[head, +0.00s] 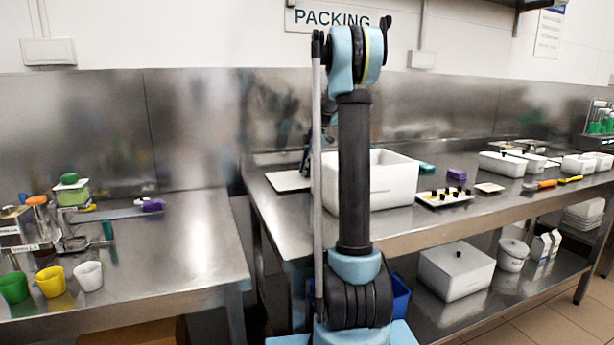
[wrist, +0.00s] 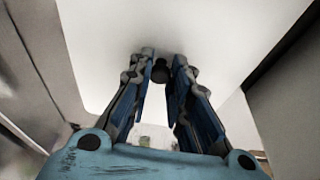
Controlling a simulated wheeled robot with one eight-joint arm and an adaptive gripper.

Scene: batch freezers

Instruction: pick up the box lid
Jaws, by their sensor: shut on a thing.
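The box lid (wrist: 215,28) is a broad white plate with a small dark knob (wrist: 160,71) in the wrist view. My gripper (wrist: 164,60) has its two fingers on either side of the knob and is shut on it. In the head view a flat white slab, apparently the same lid (head: 284,181), shows at the left end of the right bench, beside a large open white box (head: 390,186). My arm hides most of my gripper there and part of the box. I cannot tell whether the lid touches the bench.
The right steel bench (head: 440,222) also bears a tray of dark-topped pieces (head: 444,197), purple and green blocks, and several white tubs farther right. A lidded white box (head: 457,272) stands on the shelf below. The left bench (head: 190,245) holds coloured cups and is mostly clear on its right.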

